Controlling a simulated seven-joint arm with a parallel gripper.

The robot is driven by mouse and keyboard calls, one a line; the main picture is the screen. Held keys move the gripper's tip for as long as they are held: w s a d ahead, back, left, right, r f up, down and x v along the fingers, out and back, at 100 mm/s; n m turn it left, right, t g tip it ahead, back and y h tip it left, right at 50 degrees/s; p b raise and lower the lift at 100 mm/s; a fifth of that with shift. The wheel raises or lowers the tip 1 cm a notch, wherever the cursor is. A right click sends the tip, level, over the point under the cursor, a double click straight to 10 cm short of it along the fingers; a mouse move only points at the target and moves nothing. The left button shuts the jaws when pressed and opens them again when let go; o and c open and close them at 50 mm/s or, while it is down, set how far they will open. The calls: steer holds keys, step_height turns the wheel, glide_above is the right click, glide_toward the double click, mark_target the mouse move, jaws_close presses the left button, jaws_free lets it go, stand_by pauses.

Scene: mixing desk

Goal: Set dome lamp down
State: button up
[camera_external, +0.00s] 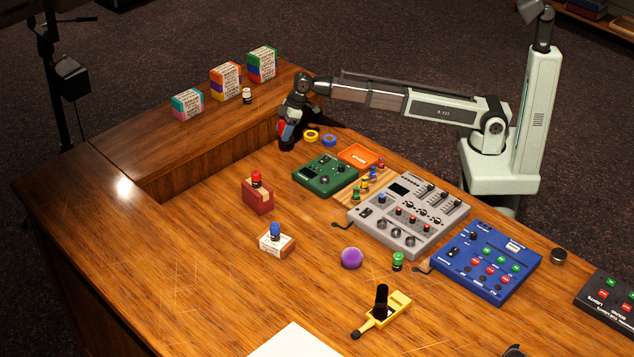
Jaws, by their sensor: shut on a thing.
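My gripper (287,136) points down near the inner corner of the desk, at the foot of the raised back ledge. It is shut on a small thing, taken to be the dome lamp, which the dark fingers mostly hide. Red and blue patches show at the gripper, but I cannot tell which of them belong to the lamp. I also cannot tell whether the held thing touches the desk (215,265).
Yellow and blue tape rings (320,138) lie just right of my gripper. A green box (325,175), a grey mixer (408,216) and a blue panel (486,262) stand further right. A red block (257,195) with a red-topped piece is in front. Stacked boxes (225,81) stand on the ledge.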

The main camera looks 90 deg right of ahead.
steer(key=shift+f, duration=3.15)
steer(key=shift+f, duration=0.1)
steer(key=o, duration=1.2)
steer(key=v, duration=1.2)
